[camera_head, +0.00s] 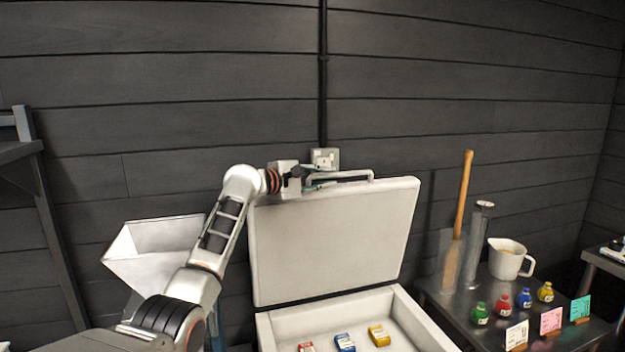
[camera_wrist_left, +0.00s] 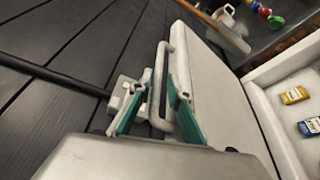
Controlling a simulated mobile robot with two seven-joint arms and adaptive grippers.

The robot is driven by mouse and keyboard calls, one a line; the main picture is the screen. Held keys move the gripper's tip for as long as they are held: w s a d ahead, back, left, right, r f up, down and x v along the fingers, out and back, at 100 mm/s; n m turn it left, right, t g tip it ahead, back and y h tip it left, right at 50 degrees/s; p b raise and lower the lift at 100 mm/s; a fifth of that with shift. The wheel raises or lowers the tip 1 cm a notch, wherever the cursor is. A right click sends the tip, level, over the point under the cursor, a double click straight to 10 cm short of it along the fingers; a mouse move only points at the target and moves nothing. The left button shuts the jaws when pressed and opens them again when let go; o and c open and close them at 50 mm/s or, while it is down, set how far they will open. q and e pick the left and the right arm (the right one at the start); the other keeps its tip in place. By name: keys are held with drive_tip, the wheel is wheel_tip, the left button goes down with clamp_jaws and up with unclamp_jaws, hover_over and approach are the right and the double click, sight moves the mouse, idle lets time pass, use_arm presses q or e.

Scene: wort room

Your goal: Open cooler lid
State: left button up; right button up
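The white cooler (camera_head: 415,318) stands at the bottom centre of the head view. Its lid (camera_head: 330,245) is raised and stands nearly upright at the back, leaving the inside exposed. A grey bar handle (camera_head: 345,175) is on the lid's top edge. My left gripper (camera_head: 312,178) is at the left end of this handle. In the left wrist view the two teal-padded fingers (camera_wrist_left: 160,85) are spread apart with the handle (camera_wrist_left: 163,60) between them. I cannot tell whether they touch it. My right gripper is not in view.
Small red, blue and yellow packets (camera_head: 345,342) lie in the cooler. A dark table (camera_head: 455,300) at the right holds a jug (camera_head: 507,259), a wooden paddle (camera_head: 460,210), several small bottles and cards. A white hopper (camera_head: 155,250) stands left. The plank wall with a socket (camera_head: 325,157) is close behind.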

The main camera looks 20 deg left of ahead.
use_arm(q)
drive_tip(key=shift+v, duration=2.4)
